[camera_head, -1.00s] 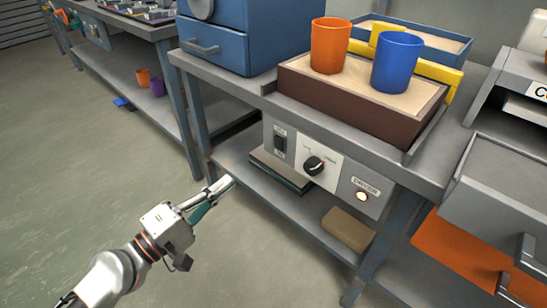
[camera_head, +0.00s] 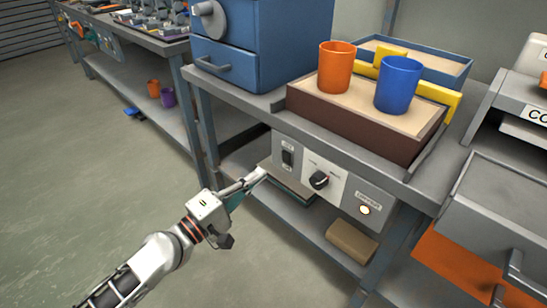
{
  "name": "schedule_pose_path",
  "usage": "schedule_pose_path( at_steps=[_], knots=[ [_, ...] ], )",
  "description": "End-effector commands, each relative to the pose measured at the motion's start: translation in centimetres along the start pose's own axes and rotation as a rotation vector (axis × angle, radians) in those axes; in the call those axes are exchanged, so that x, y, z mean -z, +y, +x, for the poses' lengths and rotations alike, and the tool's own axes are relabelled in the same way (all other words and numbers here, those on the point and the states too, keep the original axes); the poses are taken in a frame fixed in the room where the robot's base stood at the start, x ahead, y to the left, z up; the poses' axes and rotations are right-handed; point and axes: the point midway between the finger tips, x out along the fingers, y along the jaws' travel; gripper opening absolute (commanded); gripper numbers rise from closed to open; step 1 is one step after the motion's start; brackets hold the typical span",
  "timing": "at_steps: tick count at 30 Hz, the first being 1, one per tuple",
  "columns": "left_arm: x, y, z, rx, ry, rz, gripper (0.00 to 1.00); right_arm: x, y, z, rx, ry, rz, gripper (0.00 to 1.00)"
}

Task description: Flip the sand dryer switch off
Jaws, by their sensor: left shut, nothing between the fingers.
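The sand dryer's control panel (camera_head: 342,164) hangs under the front of the workbench. The dark rocker switch (camera_head: 287,159) sits at its left end; which way it is tipped is too small to tell. A black knob (camera_head: 319,180) is in the middle, and a round indicator lamp (camera_head: 364,210) glows at the right. My left gripper (camera_head: 262,173) is shut and empty, just below and left of the switch, apparently apart from it. The sand box (camera_head: 360,128) stands on the bench above, with an orange cup (camera_head: 335,68) and a blue cup (camera_head: 397,84) in it. My right gripper is not in view.
A blue cabinet (camera_head: 255,45) stands on the bench to the left. The lower shelf holds a tan block (camera_head: 351,241) and a flat dark stack behind my gripper. A grey drawer unit (camera_head: 490,210) is at the right. The floor (camera_head: 90,190) at left is clear.

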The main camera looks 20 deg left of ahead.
Motion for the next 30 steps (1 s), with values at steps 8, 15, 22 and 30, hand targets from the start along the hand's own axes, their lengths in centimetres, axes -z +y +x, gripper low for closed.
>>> schedule_pose_path(
  at_steps=[8,15,22,30],
  knots=[
    [0.0,0.3,5.1,-0.003,-0.001,0.000,0.00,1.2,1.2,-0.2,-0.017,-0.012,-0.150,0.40],
    [0.0,-0.2,6.8,0.003,-0.001,0.000,0.00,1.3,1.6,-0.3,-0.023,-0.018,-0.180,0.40],
    [-0.1,-0.3,6.9,0.004,-0.001,0.000,0.00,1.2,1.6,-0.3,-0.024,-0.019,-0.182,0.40],
    [0.0,0.0,7.5,0.003,-0.001,0.001,0.00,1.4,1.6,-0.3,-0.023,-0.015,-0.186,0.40]
  ],
)
